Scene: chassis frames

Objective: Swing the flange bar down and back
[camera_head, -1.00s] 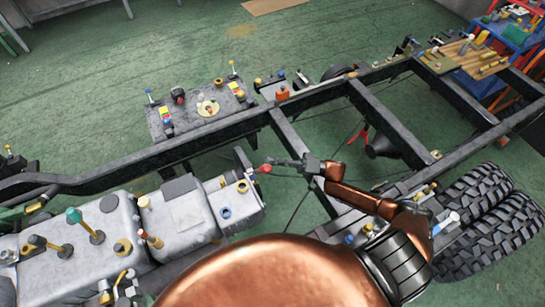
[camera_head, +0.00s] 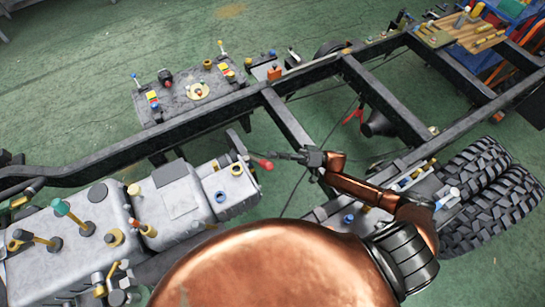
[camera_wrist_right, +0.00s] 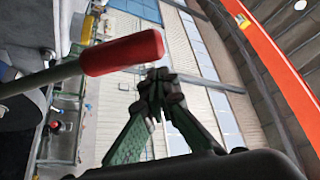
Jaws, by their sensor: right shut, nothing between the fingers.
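The flange bar is a thin grey rod ending in a red grip (camera_head: 262,163), beside the right end of the grey gearbox block (camera_head: 225,190). In the right wrist view the red grip (camera_wrist_right: 122,52) lies nearly level, with its rod running off to the left. My right gripper (camera_head: 281,155) is shut and empty, with its tips close to the red grip's end. In the wrist view its shut fingers (camera_wrist_right: 158,82) sit just below and right of that end. I cannot tell whether they touch. My left gripper is not in view.
Dark chassis rails (camera_head: 215,117) and a crossmember (camera_head: 288,120) run around the bar. A grey plate with coloured fittings (camera_head: 180,97) stands behind. Large tyres (camera_head: 490,205) are at the right. Open green floor (camera_head: 110,60) lies beyond the frame.

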